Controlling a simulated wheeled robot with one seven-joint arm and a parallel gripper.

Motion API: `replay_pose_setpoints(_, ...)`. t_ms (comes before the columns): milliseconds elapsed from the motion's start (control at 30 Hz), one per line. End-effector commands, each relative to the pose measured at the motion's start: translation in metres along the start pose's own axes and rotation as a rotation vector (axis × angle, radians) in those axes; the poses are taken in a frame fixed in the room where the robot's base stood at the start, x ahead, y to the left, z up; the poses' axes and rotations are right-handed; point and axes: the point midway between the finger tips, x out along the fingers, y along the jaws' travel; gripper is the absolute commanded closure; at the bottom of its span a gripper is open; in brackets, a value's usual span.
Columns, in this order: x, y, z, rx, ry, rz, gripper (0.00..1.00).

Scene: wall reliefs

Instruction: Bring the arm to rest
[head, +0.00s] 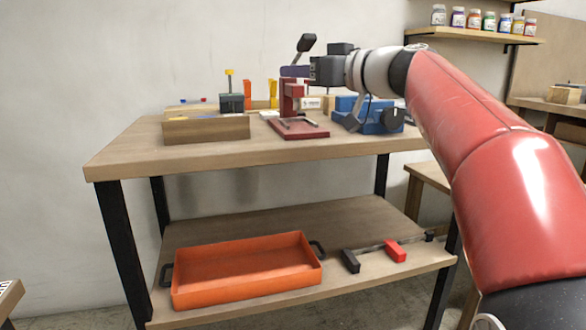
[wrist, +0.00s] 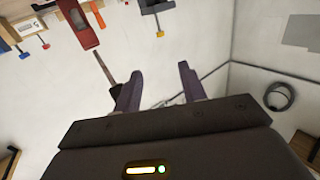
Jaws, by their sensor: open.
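My arm reaches in from the right in the head view, over the workbench (head: 130,150). My gripper (head: 291,71) is at the red press (head: 290,100), close to its black-handled lever (head: 307,43). In the wrist view my gripper (wrist: 158,72) has its two purple fingers spread apart, with only pale wall seen between them. The lever's dark grip (wrist: 116,90) shows right beside the left finger there; I cannot tell whether they touch.
A blue vise (head: 365,112) and a wooden box (head: 205,128) stand on the bench. An orange tray (head: 245,268) and a red-and-black clamp (head: 390,250) lie on the lower shelf. Jars (head: 474,20) line a wall shelf. A dark coil (wrist: 279,96) hangs on the wall.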

Motion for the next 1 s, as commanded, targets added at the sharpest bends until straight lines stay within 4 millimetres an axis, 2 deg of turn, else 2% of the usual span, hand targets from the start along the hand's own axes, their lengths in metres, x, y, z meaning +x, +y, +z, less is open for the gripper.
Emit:
replay_pose_setpoints(267,-0.02,-0.013,0.028,0.084,-0.12,0.042,0.59)
replay_pose_setpoints(467,-0.046,-0.028,0.064,0.174,-0.256,0.102,0.59)
replay_pose_setpoints(567,-0.065,-0.039,0.09,0.228,-0.343,0.148,0.59)
replay_pose_setpoints(667,-0.091,-0.054,0.124,0.29,-0.449,0.212,0.59)
replay_pose_setpoints(733,-0.117,-0.069,0.154,0.338,-0.54,0.274,0.59)
replay_pose_setpoints(900,-0.196,-0.107,0.243,0.431,-0.775,0.483,0.59)
replay_pose_setpoints(1000,-0.238,-0.122,0.287,0.453,-0.871,0.601,0.59)
